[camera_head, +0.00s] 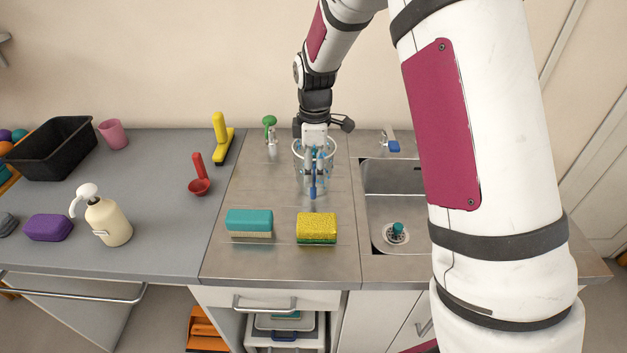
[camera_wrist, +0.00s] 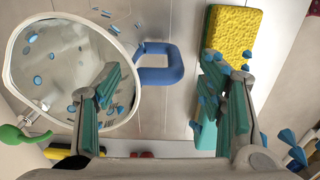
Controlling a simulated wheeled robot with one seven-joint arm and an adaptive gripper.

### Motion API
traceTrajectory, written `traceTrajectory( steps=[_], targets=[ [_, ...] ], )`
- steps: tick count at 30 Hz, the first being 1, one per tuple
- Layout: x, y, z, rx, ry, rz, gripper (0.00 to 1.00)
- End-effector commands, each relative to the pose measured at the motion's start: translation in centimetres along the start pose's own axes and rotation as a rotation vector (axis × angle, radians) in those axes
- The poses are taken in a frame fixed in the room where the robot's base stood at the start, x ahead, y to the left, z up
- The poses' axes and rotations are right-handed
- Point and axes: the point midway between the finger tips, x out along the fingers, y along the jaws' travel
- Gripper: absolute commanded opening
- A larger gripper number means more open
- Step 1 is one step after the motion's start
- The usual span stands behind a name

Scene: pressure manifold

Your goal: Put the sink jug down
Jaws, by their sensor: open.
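The sink jug is clear with a white rim (camera_head: 298,152) and stands on the steel drainboard (camera_head: 262,190) left of the sink, looking upright. My gripper hides part of it in the head view. In the wrist view the round mouth of the jug (camera_wrist: 62,50) is at the left, and its blue loop handle (camera_wrist: 178,74) points right. My gripper (camera_wrist: 163,82) is open, with green-padded fingers on either side of the handle and a gap to it. In the head view my gripper (camera_head: 315,180) is low over the jug. Its base contact is hidden.
A teal brush (camera_head: 249,222) and a yellow sponge (camera_head: 317,228) lie in front of the jug. The sink basin (camera_head: 380,215) is to the right. A green-topped item (camera_head: 270,128) and a tap (camera_head: 389,142) stand behind. A red ladle-like tool (camera_head: 199,180) is at left.

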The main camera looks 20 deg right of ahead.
Motion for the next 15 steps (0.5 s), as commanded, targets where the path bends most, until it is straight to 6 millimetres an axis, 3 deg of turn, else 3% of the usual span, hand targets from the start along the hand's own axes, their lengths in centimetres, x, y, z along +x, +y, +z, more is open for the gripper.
traceTrajectory(
  steps=[6, 15],
  targets=[
    [-3.9, 0.1, -0.1, 0.000, 0.003, 0.003, 0.63],
    [-7.1, -0.6, 0.2, 0.039, 0.007, 0.016, 0.63]
  ],
)
